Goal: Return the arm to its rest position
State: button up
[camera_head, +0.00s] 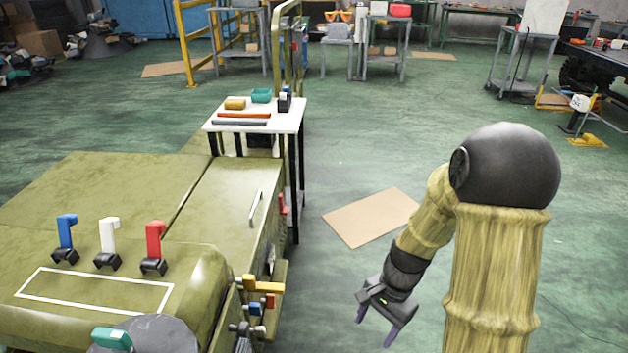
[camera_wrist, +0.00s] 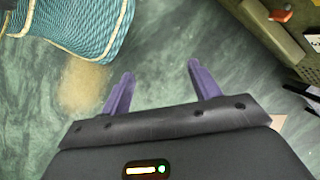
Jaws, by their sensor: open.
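My arm stands at the right of the head view, in a tan ribbed sleeve with a dark round joint at the top. My gripper (camera_head: 378,325) hangs low over the green floor, pointing down, to the right of the olive chassis (camera_head: 120,190). In the wrist view my gripper (camera_wrist: 160,80) shows two purple fingers spread apart. Nothing is between them, only floor behind.
Blue, white and red clamps (camera_head: 108,240) stand on the chassis. A small white table (camera_head: 290,118) holds several items. A cardboard sheet (camera_head: 370,216) lies on the floor behind my gripper. A blue woven thing (camera_wrist: 85,30) shows in the wrist view.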

jog(key=s+d+r+n+t+h+p, duration=0.1)
jog(key=r+n+p, duration=0.3)
jog(key=r+p, duration=1.2)
jog(key=s+r+n+t+h+p, duration=0.1)
jog(key=r+n+p, duration=0.4)
jog(key=r+p, duration=1.2)
notch_tip(320, 180, up, 10)
jog(key=s+t, duration=0.1)
jog(key=t, duration=0.1)
jog(key=shift+s+d+f+t+h, duration=0.15)
jog(key=shift+s+d+t+h, duration=0.15)
jog(key=shift+d+h, duration=0.1)
